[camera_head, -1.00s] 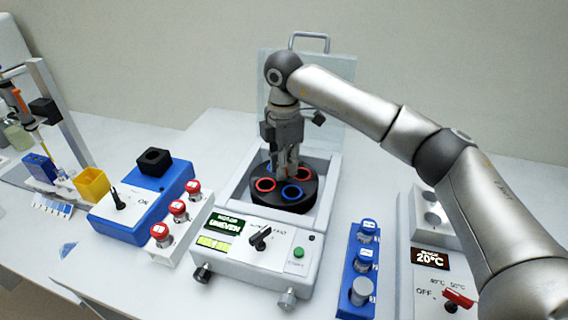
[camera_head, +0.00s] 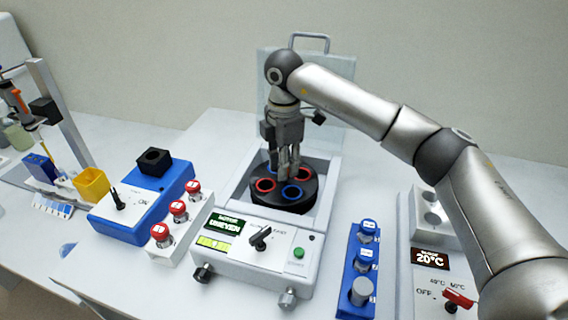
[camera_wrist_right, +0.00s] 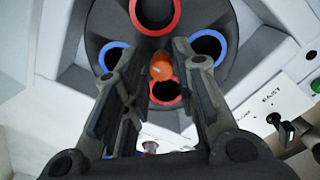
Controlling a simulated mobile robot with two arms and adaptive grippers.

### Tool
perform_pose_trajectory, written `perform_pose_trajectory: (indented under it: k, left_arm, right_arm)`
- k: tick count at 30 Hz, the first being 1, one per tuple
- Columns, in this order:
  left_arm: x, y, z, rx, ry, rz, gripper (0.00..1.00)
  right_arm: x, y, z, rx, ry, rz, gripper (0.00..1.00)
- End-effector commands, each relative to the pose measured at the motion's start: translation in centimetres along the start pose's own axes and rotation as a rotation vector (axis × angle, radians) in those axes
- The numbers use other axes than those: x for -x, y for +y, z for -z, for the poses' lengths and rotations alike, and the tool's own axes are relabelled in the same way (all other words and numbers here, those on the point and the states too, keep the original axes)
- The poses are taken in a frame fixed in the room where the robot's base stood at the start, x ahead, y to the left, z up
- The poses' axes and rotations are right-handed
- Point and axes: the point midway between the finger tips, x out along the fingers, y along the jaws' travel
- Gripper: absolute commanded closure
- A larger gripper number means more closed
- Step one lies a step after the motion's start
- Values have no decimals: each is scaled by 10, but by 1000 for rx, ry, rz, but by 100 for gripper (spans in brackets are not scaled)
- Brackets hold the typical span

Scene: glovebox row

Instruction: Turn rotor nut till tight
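The black rotor (camera_head: 284,204) sits in the open centrifuge (camera_head: 257,264), with red- and blue-ringed holes around its top. The orange rotor nut (camera_wrist_right: 161,67) is at the rotor's centre in the right wrist view; in the head view my fingers hide it. My right gripper (camera_head: 288,176) points down over the rotor's middle. In the right wrist view its two fingers (camera_wrist_right: 152,62) stand on either side of the nut, with gaps showing, so it is open. My left gripper is not in view.
The centrifuge lid (camera_head: 335,90) stands raised behind my right arm. A heater panel (camera_head: 431,259) reads 20°C. The centrifuge display (camera_head: 225,224) reads UNEVEN.

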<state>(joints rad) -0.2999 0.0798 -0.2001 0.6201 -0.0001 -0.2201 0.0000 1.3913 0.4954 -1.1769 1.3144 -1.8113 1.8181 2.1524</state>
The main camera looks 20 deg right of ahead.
Motion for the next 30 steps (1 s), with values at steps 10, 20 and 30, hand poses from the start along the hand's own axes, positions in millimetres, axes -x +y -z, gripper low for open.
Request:
perform_pose_trajectory:
  k: [10,20,30]
  left_arm:
    - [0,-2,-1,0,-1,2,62]
    - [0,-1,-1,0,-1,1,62]
    - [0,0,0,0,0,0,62]
  right_arm:
    - [-2,-1,0,1,0,5,60]
    - [42,0,0,1,0,0,60]
    - [105,0,0,0,0,1,60]
